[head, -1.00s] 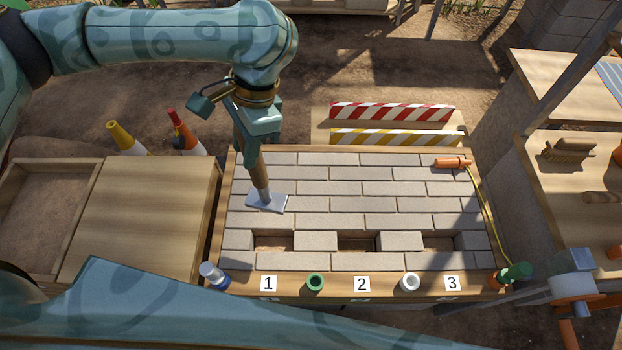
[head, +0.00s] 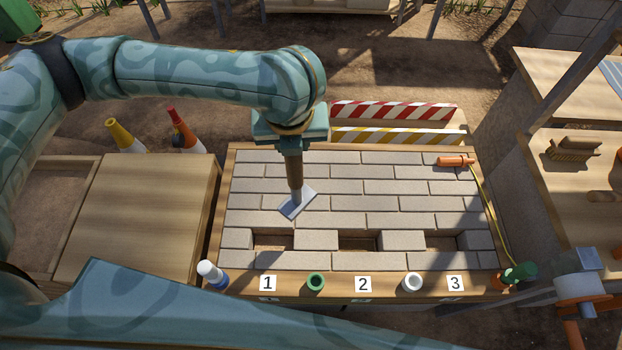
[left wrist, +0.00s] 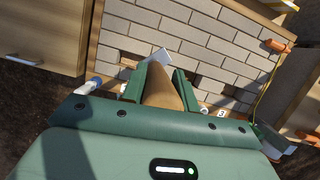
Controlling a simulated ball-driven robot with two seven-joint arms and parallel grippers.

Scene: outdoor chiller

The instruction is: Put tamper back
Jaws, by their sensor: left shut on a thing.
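The tamper (head: 296,185) has a brown wooden handle and a flat grey metal plate. My left gripper (head: 291,140) is shut on its handle and holds it upright, plate down, over the paver bed (head: 350,188). I cannot tell whether the plate touches the pavers. In the left wrist view, the handle (left wrist: 162,88) sits between the green fingers, with the plate (left wrist: 162,55) beyond it. My right gripper is not in view; one of my arm links crosses the bottom of the head view.
The paver bed has gaps (head: 272,242) above the number cards (head: 268,283). A blue-and-white bottle (head: 212,274), a green ring (head: 316,282) and a white ring (head: 412,282) line its front edge. A wooden table (head: 140,215) is left; striped barriers (head: 395,112) stand behind.

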